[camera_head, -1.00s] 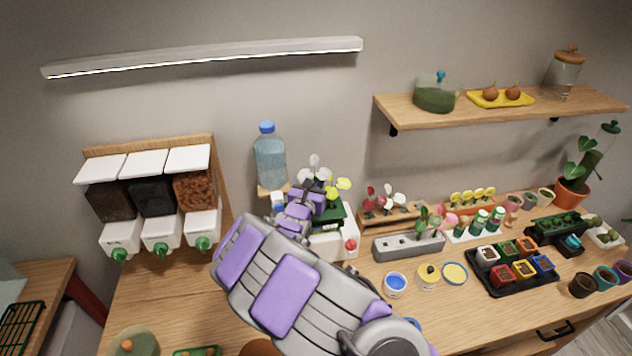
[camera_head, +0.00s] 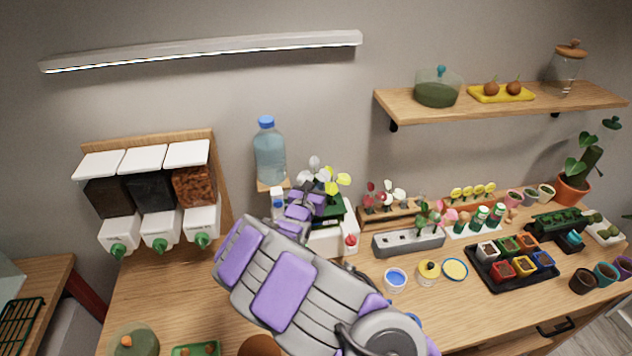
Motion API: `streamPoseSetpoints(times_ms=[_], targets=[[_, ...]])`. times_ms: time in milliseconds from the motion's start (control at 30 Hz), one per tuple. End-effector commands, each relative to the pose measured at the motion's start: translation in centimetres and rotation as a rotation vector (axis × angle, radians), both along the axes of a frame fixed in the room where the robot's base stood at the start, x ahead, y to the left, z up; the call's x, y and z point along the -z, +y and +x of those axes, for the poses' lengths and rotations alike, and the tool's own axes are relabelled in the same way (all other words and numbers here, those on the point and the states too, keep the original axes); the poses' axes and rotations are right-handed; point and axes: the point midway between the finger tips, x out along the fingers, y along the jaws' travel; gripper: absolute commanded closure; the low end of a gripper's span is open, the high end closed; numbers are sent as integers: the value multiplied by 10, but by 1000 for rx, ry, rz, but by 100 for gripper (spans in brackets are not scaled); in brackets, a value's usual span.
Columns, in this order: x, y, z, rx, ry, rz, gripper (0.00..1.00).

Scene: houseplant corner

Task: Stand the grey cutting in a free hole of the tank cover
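A pale grey-white cutting (camera_head: 315,163) rises just behind my gripper (camera_head: 306,196), beside yellow-leaved cuttings (camera_head: 343,180). The white tank (camera_head: 340,238) with its dark green cover (camera_head: 337,214) stands behind and to the right of the gripper. The gripper is over the left part of the cover and hides much of it. The fingertips are hidden by the wrist. I cannot tell whether they hold the grey cutting or whether its stem is in a hole. The holes cannot be made out.
A water bottle (camera_head: 269,152) stands behind the gripper. Dispensers (camera_head: 160,232) hang left. Bare table (camera_head: 170,290) lies front left.

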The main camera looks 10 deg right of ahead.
Motion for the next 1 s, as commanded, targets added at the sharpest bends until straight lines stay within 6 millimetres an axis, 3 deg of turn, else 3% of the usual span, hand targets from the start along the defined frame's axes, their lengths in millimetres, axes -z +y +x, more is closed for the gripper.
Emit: streamPoseSetpoints(times_ms=[1000], targets=[[23, 0, 0, -1, 0, 1, 100]])
